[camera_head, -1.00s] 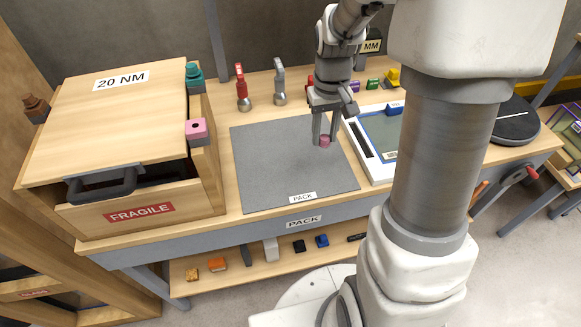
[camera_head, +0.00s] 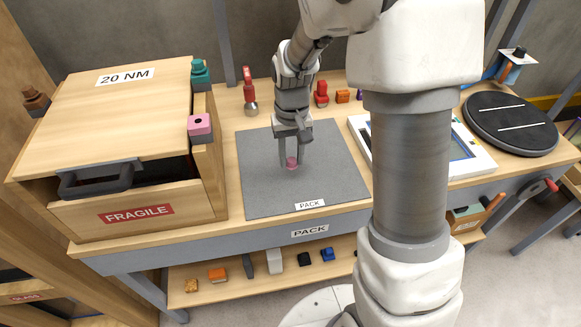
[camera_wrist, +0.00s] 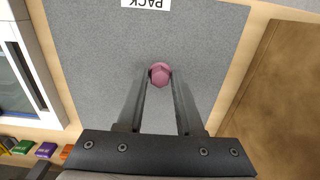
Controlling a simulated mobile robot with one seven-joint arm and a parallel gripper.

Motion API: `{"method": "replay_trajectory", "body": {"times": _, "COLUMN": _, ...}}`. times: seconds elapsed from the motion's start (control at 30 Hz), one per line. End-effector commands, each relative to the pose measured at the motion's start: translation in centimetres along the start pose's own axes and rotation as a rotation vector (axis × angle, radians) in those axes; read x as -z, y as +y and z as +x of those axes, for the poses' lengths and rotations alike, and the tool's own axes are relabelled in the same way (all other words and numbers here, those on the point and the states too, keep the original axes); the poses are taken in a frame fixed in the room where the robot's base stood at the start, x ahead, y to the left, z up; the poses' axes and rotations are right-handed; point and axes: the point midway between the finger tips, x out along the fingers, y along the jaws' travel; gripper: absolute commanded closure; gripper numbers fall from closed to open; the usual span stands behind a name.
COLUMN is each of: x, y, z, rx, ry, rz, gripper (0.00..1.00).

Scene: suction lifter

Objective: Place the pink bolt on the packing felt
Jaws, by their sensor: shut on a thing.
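The pink bolt (camera_head: 292,164) is between the fingertips of my gripper (camera_head: 290,160), which is shut on it. In the wrist view the bolt's hexagonal pink head (camera_wrist: 160,73) shows between the tips of my gripper (camera_wrist: 160,76). The packing felt (camera_head: 262,190) is a grey square labelled PACK, lying flat on the wooden bench. My gripper and the bolt are over the middle of the felt. Whether the bolt touches the felt or hangs just above it, I cannot tell.
A wooden case (camera_head: 150,130) marked FRAGILE stands left of the felt, with a pink block (camera_head: 200,127) on its edge. A white-framed tray (camera_head: 478,156) and a round black turntable (camera_head: 511,122) are on the right. A red-handled tool (camera_head: 249,92) stands behind the felt.

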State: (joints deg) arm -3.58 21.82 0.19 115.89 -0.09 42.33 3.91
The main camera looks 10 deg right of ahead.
Motion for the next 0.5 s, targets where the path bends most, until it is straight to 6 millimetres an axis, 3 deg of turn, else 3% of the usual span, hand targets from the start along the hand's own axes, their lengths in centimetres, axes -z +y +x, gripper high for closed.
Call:
{"method": "replay_trajectory", "body": {"times": 0.17, "x": 0.1, "y": -0.3, "z": 1.2, "rx": 0.000, "ry": -0.001, "rz": 0.000, "gripper": 1.00}}
{"method": "replay_trajectory", "body": {"times": 0.33, "x": 0.1, "y": -0.3, "z": 3.8, "rx": 0.000, "ry": -0.003, "rz": 0.000, "gripper": 1.00}}
{"method": "replay_trajectory", "body": {"times": 0.5, "x": 0.2, "y": -0.3, "z": 4.2, "rx": 0.000, "ry": 0.002, "rz": 0.000, "gripper": 1.00}}
